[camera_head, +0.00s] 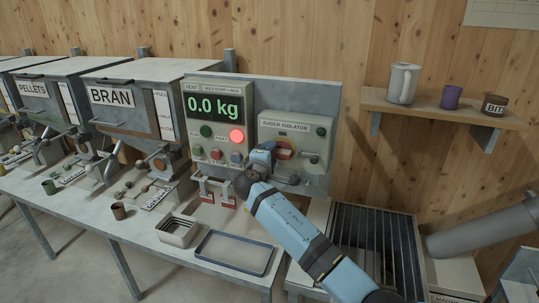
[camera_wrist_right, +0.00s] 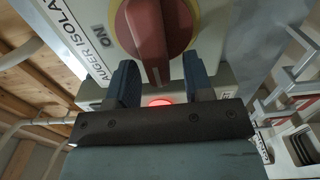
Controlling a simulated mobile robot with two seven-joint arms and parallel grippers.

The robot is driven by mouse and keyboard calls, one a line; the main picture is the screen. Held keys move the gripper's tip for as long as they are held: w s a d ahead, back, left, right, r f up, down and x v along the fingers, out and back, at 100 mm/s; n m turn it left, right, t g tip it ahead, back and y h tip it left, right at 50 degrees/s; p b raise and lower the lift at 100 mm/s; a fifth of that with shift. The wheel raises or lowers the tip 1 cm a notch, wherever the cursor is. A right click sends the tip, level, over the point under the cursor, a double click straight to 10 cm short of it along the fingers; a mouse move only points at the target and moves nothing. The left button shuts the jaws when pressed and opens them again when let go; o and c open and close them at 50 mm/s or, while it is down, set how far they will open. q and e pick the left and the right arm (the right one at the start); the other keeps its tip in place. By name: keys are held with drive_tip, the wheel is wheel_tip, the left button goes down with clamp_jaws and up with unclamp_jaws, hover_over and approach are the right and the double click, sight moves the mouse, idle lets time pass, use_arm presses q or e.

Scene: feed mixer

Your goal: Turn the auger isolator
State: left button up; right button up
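The auger isolator (camera_head: 314,139) is a grey box with a label on the back panel, right of the scale display. Its red rotary knob (camera_head: 285,151) is partly hidden by my right gripper in the head view. In the right wrist view the knob (camera_wrist_right: 154,38) fills the upper middle, with its grip bar pointing down between the fingers and an "ON" mark to its left. My right gripper (camera_wrist_right: 159,80) is open, with a finger on each side of the bar's lower end and visible gaps to both. My left gripper is not in view.
The scale panel (camera_head: 217,104) reads 0.0 kg and has a lit red button (camera_head: 237,137). A blue-rimmed tray (camera_head: 235,251) and a square container (camera_head: 178,231) are on the bench below. A shelf (camera_head: 440,108) with a mug is at right. A barred hopper (camera_head: 376,229) stands beside my right arm.

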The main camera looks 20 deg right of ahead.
drive_tip(key=b+v, duration=0.2)
drive_tip(key=v, duration=1.1)
drive_tip(key=shift+s+a+b, duration=0.25)
drive_tip(key=shift+s+b, duration=0.05)
drive_tip(key=shift+b, duration=0.05)
